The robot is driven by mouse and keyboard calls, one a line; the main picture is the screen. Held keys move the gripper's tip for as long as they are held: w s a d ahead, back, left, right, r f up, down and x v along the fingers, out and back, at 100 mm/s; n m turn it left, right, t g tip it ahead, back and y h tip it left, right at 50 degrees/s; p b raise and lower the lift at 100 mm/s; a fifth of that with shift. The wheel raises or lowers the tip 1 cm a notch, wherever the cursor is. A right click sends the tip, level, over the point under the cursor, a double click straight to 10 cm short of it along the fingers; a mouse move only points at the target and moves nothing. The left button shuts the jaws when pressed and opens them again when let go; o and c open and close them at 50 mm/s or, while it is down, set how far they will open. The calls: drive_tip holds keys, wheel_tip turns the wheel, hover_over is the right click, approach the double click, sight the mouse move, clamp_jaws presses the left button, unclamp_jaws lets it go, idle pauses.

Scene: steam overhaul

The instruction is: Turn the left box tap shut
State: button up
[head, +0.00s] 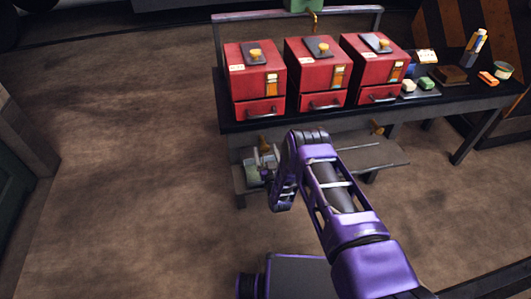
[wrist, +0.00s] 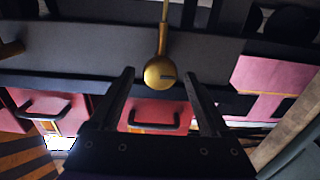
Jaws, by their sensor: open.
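A brass tap (head: 265,145) sits under the front edge of the bench, below the left red box (head: 258,80). In the wrist view the brass tap (wrist: 160,72) has a round end and a thin stem running up the picture. My gripper (wrist: 158,76) is open, with one finger on each side of the round end in that view. I cannot tell whether either finger touches it. In the head view my wrist (head: 290,165) hides much of the gripper. A second brass tap (head: 378,128) is under the bench farther right.
The middle red box (head: 318,72) and right red box (head: 374,67) stand beside the left one on the dark bench (head: 445,102). A lower shelf (head: 385,160) runs beneath. Small items, including a tin (head: 503,70), lie at the bench's right. The floor at left is clear.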

drive_tip(key=shift+w, duration=0.2)
clamp_jaws()
idle(0.3)
